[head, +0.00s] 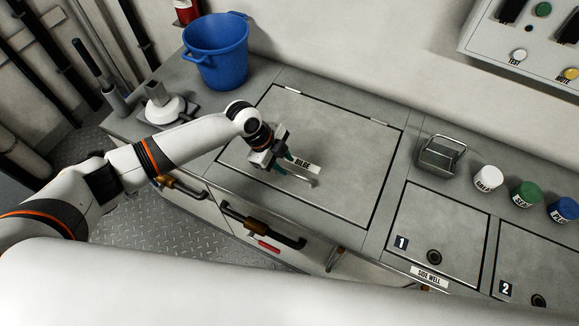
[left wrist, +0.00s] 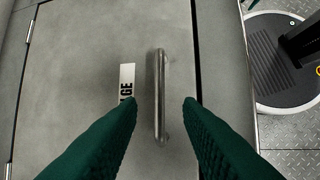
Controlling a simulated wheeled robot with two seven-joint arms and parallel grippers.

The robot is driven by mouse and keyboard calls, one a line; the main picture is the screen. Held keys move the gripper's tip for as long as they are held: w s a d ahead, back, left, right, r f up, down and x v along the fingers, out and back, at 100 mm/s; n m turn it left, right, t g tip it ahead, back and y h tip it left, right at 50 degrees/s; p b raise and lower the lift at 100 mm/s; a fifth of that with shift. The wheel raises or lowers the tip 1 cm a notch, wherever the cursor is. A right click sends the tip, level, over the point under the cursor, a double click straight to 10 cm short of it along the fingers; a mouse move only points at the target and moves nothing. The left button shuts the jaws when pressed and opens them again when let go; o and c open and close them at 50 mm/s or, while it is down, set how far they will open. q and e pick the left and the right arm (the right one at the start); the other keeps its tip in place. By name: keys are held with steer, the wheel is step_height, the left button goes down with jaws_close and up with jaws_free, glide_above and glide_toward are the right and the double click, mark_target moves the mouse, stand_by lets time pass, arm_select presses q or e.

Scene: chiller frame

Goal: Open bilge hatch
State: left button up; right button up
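The bilge hatch (head: 345,145) is a large grey panel lying flush and closed in the counter top. It carries a white BILGE label (head: 302,164) and a metal bar handle (head: 305,180) near its front edge. My left gripper (head: 287,164) is over the hatch by the handle, partly covering it. In the left wrist view the two green fingers (left wrist: 160,103) are apart, and the handle (left wrist: 160,85) shows between them with clear gaps on both sides. Whether the fingertips reach down around the bar is hard to tell. My right gripper is not in view.
Smaller hatches marked 1 (head: 432,235) and 2 (head: 535,265) lie to the right, with a metal latch box (head: 440,155) and coloured caps (head: 525,192) behind. Drawer handles (head: 262,225) stick out in front.

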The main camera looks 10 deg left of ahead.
mark_target(293, 173)
arm_select(q)
steer(key=shift+x, duration=2.15)
steer(key=shift+c, duration=0.4)
jaws_close()
